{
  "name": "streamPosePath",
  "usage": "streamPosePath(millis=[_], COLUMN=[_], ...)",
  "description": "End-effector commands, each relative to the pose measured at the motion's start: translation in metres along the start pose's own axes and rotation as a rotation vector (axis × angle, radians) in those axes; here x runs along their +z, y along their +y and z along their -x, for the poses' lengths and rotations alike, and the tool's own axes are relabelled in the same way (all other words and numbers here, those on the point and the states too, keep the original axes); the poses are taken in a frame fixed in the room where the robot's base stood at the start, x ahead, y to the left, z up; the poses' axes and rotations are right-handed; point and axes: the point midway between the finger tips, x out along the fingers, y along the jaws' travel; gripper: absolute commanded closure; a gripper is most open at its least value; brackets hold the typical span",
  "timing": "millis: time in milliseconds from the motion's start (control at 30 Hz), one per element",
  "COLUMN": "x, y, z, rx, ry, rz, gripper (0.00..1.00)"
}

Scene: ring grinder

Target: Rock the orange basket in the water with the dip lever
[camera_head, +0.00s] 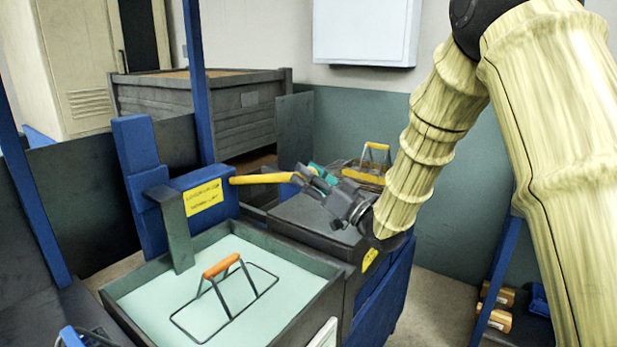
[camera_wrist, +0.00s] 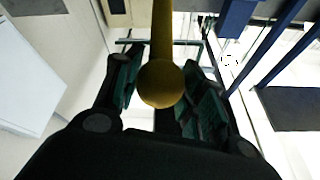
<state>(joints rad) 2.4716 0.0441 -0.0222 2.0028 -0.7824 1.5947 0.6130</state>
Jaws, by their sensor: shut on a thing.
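The orange basket (camera_head: 221,266) sits in the pale green water of a grey tank (camera_head: 318,262). Its orange handle and wire frame stand above the surface, while its lower part is hidden under the water. The dip lever (camera_head: 262,178) is a yellow bar reaching right from a blue mount (camera_head: 200,193) with a yellow label, behind the tank. My gripper (camera_head: 306,178) is shut on the right end of the lever. In the wrist view the lever's round yellow end (camera_wrist: 161,84) lies between the green-padded fingers.
A second wire basket with a yellow handle (camera_head: 365,176) stands behind my gripper on the right. A dark grey wooden crate (camera_head: 210,108) stands at the back. Blue posts (camera_head: 199,80) rise behind and left of the tank.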

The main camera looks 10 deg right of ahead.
Motion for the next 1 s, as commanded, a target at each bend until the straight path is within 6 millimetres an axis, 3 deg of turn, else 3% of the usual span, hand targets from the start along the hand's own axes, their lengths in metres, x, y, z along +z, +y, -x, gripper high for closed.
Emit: streamPosePath(millis=[233, 267, 400, 767, 1000], x=[-0.001, -0.001, -0.001, -0.001, -0.001], y=[0.000, 0.000, 0.000, 0.000, 0.001], z=[0.000, 0.000, 0.000, 0.003, 0.031], rx=[0.001, 0.001, 0.001, 0.001, 0.003], ry=[0.000, 0.000, 0.000, 0.000, 0.001], rz=[0.001, 0.001, 0.001, 0.000, -0.001], gripper=[1.00, 0.58, 0.37, 0.37, 0.37])
